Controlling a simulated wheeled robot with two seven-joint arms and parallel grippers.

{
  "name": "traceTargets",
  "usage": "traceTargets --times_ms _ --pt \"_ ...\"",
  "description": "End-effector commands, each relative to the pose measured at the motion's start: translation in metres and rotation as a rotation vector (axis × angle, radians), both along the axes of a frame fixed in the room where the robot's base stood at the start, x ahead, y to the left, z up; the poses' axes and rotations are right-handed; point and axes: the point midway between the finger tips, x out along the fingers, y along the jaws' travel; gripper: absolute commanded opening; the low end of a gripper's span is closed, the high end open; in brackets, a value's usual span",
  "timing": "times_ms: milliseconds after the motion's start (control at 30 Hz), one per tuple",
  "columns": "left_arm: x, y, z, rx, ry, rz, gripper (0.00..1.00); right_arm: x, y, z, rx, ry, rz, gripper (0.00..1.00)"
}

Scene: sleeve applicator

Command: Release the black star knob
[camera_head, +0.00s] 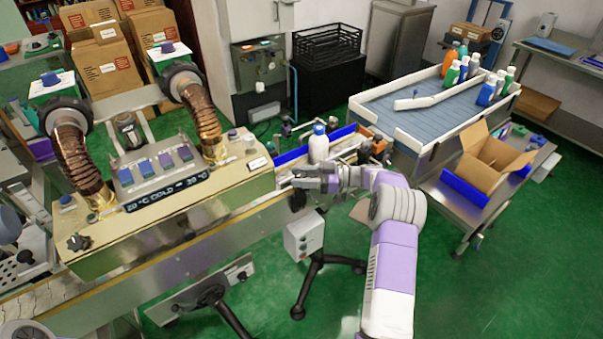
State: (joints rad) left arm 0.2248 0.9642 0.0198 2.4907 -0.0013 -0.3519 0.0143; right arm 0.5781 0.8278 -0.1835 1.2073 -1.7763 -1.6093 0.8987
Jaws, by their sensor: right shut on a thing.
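My right gripper (300,183) reaches in from the right, at the front side of the conveyor past the gold machine's right end. It is shut on the black star knob (297,200), whose dark lower part shows just below the fingers. The fingers hide the rest of the knob. My left gripper is not clearly seen in the head view.
A white bottle (319,146) stands upright on the conveyor just behind my right gripper. The gold machine (150,225) with two copper hoses fills the left. A grey control box (304,236) on a black stand is below the gripper. Green floor is open at lower right.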

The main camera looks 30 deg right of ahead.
Motion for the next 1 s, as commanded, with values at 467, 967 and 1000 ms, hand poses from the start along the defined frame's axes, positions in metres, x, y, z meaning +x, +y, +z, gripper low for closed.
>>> traceTargets --times_ms 467,967,1000 --pt "-0.0002 0.0001 -0.0034 0.000 0.000 0.000 0.43 0.0007 0.0008 -0.0001 0.000 -0.007 0.224 0.11" --pt "-0.0001 -0.0001 -0.0055 0.000 0.000 0.000 0.43 0.0005 0.0014 0.0018 0.003 -0.007 0.303 0.11" --pt "-0.0001 -0.0001 -0.0055 0.000 0.000 0.000 0.43 0.0005 0.0014 0.0019 0.004 -0.007 0.303 0.11"
